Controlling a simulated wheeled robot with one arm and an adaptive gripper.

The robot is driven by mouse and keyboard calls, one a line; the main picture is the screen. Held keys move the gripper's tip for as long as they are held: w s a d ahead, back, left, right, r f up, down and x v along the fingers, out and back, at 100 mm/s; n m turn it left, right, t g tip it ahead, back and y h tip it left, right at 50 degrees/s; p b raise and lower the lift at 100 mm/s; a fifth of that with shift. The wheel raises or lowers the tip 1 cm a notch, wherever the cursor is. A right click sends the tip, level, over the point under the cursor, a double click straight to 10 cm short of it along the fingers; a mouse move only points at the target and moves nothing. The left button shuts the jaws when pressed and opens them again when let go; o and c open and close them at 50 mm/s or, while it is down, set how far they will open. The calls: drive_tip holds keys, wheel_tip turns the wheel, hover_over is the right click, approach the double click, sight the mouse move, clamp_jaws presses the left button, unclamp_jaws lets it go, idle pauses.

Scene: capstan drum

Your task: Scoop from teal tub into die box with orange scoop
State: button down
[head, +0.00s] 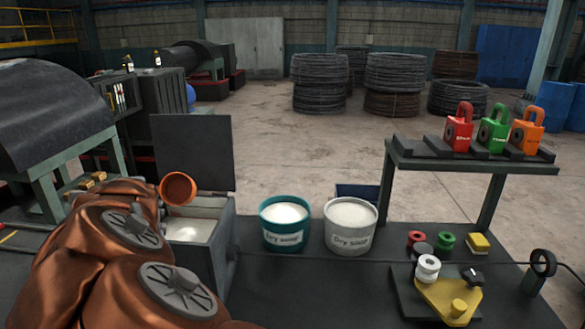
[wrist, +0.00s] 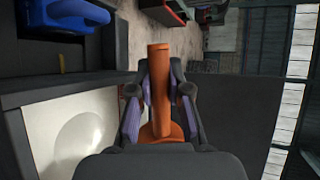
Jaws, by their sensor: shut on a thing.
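The orange scoop (head: 178,188) shows above the die box with its round mouth facing the camera, tilted on its side. My gripper (wrist: 160,95) is shut on the scoop's orange handle (wrist: 158,70) in the wrist view; in the head view my arm hides it. The die box (head: 222,240) is a grey box with its dark lid (head: 192,152) standing open. Pale powder (head: 190,229) lies inside, with a rounded hump or hollow in it in the wrist view (wrist: 82,140). The teal tub (head: 284,240), labelled Dry soap, stands to the right and holds white powder.
A white Dry soap tub (head: 350,238) stands right of the teal tub. A raised shelf (head: 470,160) at the right carries red, green and orange padlock-like blocks. A yellow fixture (head: 450,300) and small rings lie below it. The front middle of the bench is clear.

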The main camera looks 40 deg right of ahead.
drive_tip(key=shift+w+d+r+m+g+y+p, duration=0.2)
drive_tip(key=shift+g+p, duration=0.35)
drive_tip(key=shift+p, duration=1.25)
drive_tip(key=shift+s+a+m+g+y+p, duration=0.2)
drive_tip(key=shift+g+p, duration=0.3)
drive_tip(key=shift+p, duration=1.3)
drive_tip(key=shift+w+d+r+m+g+y+p, duration=0.1)
drive_tip(key=shift+w+d+g+y+p, duration=0.3)
drive_tip(key=shift+p, duration=1.4)
drive_tip(key=shift+s+a+f+g, duration=0.1)
drive_tip(key=shift+f+g, duration=0.05)
drive_tip(key=shift+g, duration=0.1)
drive_tip(key=shift+r+m+g+y, duration=0.25)
drive_tip(key=shift+r+g+y, duration=0.25)
drive_tip(key=shift+g, duration=0.45)
drive_tip(key=shift+r+m+g+y, duration=0.25)
drive_tip(key=shift+r+g+y, duration=0.2)
drive_tip(key=shift+g, duration=0.5)
drive_tip(key=shift+r, duration=0.15)
